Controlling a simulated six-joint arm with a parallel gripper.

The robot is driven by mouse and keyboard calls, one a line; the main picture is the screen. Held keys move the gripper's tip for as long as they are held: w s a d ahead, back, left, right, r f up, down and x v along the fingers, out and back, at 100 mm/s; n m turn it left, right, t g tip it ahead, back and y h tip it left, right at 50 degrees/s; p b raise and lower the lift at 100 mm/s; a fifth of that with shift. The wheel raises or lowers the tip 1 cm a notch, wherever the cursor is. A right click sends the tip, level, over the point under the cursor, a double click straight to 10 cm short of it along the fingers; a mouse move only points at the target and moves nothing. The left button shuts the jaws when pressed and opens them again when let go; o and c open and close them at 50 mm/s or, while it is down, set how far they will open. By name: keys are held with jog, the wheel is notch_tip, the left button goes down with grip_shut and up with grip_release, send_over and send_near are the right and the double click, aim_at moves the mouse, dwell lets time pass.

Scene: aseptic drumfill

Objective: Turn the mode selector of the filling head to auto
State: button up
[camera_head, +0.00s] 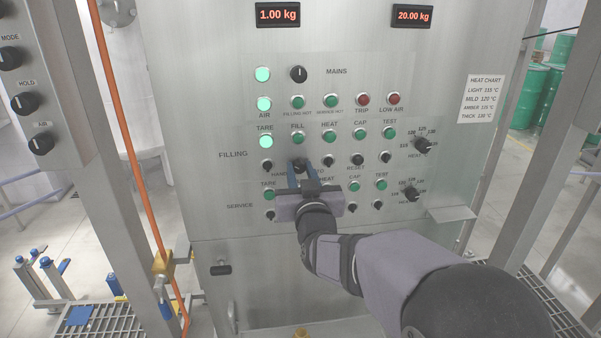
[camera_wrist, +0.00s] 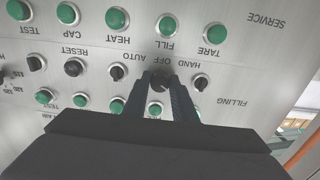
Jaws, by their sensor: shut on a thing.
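The mode selector (camera_head: 299,164) is a small black knob in the filling row of the steel panel, second from the left, below the FILL lamp. In the wrist view, which is upside down, the selector (camera_wrist: 159,82) sits by the labels HAND, OFF and AUTO. My gripper (camera_head: 300,170) reaches it from below and is shut on it. Its two dark fingers (camera_wrist: 160,88) stand on either side of the knob. The fingers cover much of the knob, so I cannot tell where its pointer stands.
Other black knobs flank it closely, including one on the left (camera_head: 266,166) and one on the right (camera_head: 329,160). Rows of green lamps lie above and below. The filling TARE lamp (camera_head: 266,142) glows bright. An orange pipe (camera_head: 128,130) runs down at the left.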

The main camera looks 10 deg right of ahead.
jog(key=shift+f+m+b, duration=0.2)
jog(key=shift+m+b, duration=0.1)
jog(key=shift+b, duration=0.2)
jog(key=m+b, duration=0.2)
jog(key=b, duration=0.2)
jog(key=shift+f+m, duration=0.15)
jog(key=shift+m, duration=0.25)
jog(key=m+b, duration=0.6)
jog(key=b, duration=0.1)
jog(key=shift+a, duration=0.1)
jog(key=m+b, duration=0.1)
jog(key=m, duration=0.1)
jog(key=m+b, duration=0.2)
jog(key=shift+r+m, duration=0.2)
jog(key=shift+m, duration=0.2)
jog(key=m+b, duration=0.2)
jog(key=m, duration=0.3)
jog(key=shift+r+m, duration=0.15)
jog(key=shift+m, duration=0.15)
jog(key=o, duration=1)
jog(key=shift+o, duration=0.2)
